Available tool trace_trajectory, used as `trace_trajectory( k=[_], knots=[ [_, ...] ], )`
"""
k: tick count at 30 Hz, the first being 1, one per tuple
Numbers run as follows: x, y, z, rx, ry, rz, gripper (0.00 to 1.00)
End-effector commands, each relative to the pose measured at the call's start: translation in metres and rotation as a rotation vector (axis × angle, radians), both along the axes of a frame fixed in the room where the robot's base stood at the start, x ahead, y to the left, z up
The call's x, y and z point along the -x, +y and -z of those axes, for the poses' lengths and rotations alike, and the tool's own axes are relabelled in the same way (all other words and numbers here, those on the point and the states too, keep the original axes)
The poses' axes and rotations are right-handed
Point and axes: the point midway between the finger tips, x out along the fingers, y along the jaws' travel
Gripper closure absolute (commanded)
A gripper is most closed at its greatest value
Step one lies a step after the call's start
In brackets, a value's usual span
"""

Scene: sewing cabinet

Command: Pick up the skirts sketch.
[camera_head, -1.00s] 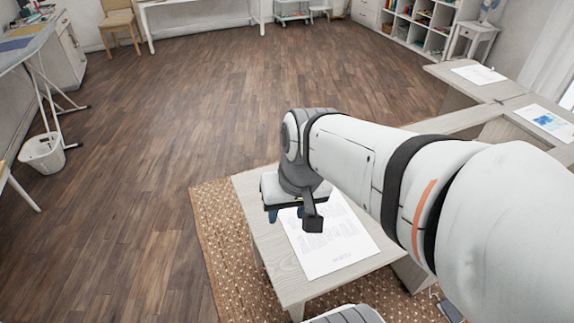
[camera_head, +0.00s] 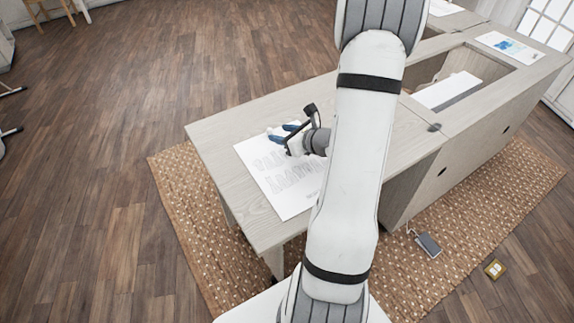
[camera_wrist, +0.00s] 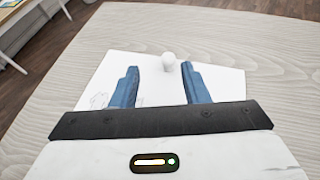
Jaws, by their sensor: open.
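The skirts sketch is probably the white sheet with rows of faint grey drawings (camera_head: 287,190), lying flat on the left part of the pale wooden table. The drawings are too faint to name surely. It also shows in the wrist view (camera_wrist: 112,70), under and beyond my fingers. My gripper (camera_head: 281,132) has blue fingers and is over the sheet's far edge. A small round white object (camera_wrist: 169,61) shows just beyond the fingertips, at the sheet's far edge.
The pale wooden table (camera_head: 225,125) has an open recess with a white panel (camera_head: 446,91) at right. Another sheet with blue drawings (camera_head: 508,46) lies at the back right. A woven rug (camera_head: 190,225) lies beneath.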

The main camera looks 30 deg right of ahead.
Motion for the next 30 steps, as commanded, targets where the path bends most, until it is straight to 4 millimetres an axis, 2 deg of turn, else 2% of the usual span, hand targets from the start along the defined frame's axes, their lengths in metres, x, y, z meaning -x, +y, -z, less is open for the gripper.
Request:
trace_trajectory(
  k=[3,18,27,30],
  knots=[
    [-0.007,-0.006,0.009,-0.017,0.004,0.036,0.59],
    [-0.062,0.008,0.037,-0.014,0.003,0.035,0.59],
    [-0.068,0.008,0.039,-0.014,0.002,0.038,0.59],
    [-0.068,0.008,0.039,-0.014,0.002,0.038,0.65]
  ],
)
